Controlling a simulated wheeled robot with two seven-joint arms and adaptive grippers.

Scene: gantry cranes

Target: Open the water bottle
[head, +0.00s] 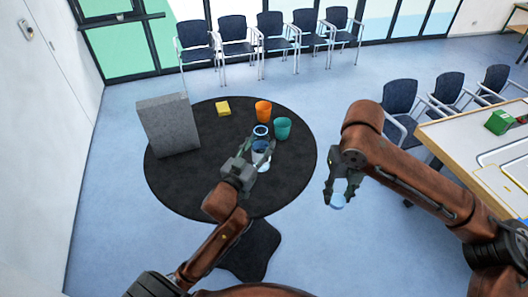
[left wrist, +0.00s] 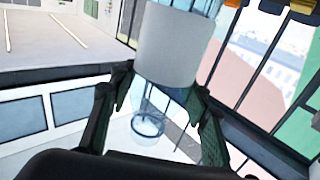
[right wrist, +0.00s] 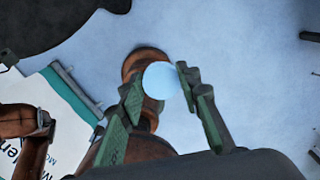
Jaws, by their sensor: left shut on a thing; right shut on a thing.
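The water bottle (left wrist: 178,45) is clear with a pale label band. It stands between the fingers of my left gripper (head: 257,160), which is shut on it. In the head view the bottle (head: 261,147) is held over the dark round mat, partly hidden by the fingers. A blue-edged clear ring (left wrist: 148,122) shows in the left wrist view; I cannot tell which end of the bottle it is. My right gripper (head: 341,192) is shut on a pale blue round piece (right wrist: 161,80), which looks like the cap, well apart from the bottle to the right.
An orange cup (head: 263,111), a teal cup (head: 283,128) and a yellow block (head: 222,108) are on the dark mat (head: 190,185). A grey box (head: 168,125) stands at its left. Chairs (head: 240,35) line the back. A table (head: 470,135) is at the right. Blue floor between is free.

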